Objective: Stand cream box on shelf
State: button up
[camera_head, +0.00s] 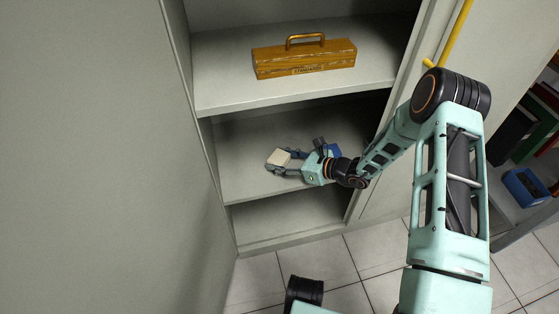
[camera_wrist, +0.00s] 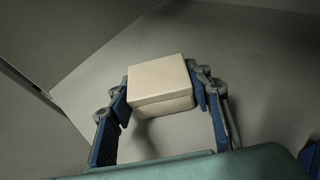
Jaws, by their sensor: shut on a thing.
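The cream box (camera_head: 279,157) is a small pale block with a lid-like seam along its side, seen more closely in the wrist view (camera_wrist: 158,75). My gripper (camera_head: 286,161) is shut on it, with one finger on each side. The box is over the middle shelf (camera_head: 235,150) of the grey cabinet, towards its front. A shadow lies by the box in the wrist view. I cannot tell whether its underside touches the shelf.
A blue thing (camera_head: 334,151) is on the right of the middle shelf, partly hidden by my arm. A wooden toolbox (camera_head: 305,60) stands on the shelf above. The cabinet's left wall is close. The left of the middle shelf is clear.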

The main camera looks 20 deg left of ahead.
jog(key=o, duration=1.1)
jog(key=shift+f, duration=0.1)
jog(key=shift+r+p, duration=0.3)
jog(key=shift+p, duration=0.05)
jog(key=p+v, duration=0.3)
jog(key=v, duration=0.9)
jog(key=shift+f, duration=0.2)
